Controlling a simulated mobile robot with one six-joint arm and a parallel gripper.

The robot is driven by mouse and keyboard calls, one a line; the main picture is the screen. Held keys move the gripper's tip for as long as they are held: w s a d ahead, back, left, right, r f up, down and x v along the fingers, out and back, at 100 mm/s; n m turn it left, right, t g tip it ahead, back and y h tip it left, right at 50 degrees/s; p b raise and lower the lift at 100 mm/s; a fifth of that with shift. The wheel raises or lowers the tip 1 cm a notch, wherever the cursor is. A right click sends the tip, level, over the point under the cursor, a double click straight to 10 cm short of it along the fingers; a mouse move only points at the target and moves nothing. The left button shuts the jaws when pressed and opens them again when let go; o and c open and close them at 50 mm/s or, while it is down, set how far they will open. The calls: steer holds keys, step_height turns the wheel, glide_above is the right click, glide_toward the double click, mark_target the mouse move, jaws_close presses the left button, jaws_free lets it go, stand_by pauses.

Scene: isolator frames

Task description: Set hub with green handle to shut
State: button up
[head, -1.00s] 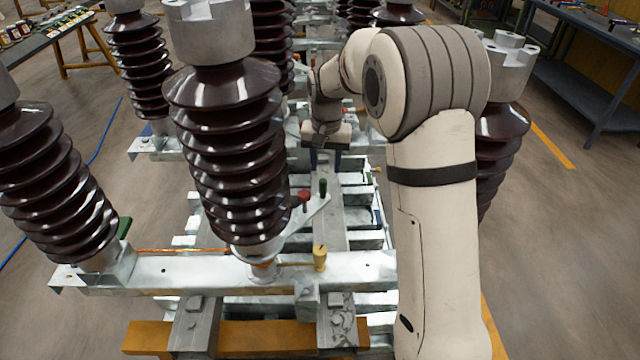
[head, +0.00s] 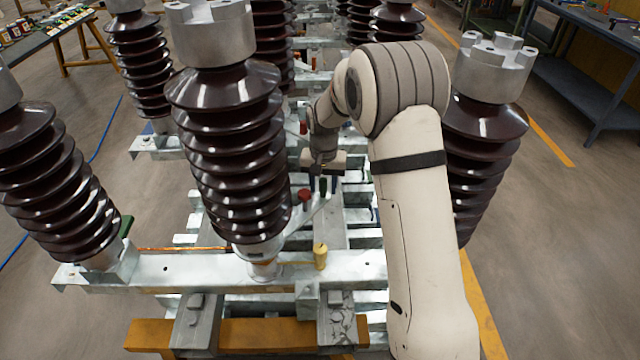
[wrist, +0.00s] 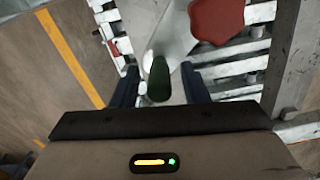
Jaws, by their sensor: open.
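The green handle (head: 323,186) stands upright on a pale metal hub plate (head: 312,215) beside the central brown insulator. In the wrist view the green handle (wrist: 159,80) is seen from above, between the two dark blue fingers of my gripper (wrist: 160,88). My gripper (head: 322,184) is open, with one finger on each side of the handle and a gap on both sides. A red knob (head: 304,196) is on the same plate, left of the green handle; it shows large in the wrist view (wrist: 216,20). The plate's far end is hidden behind the insulator.
Ribbed brown insulators (head: 228,150) stand close on the left, and another (head: 487,130) is right of my arm. Slatted metal rails lie below the plate. Open floor is at far right.

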steer(key=shift+c, duration=0.5)
jaws_close()
steer(key=shift+a, duration=0.4)
steer(key=shift+d, duration=0.3)
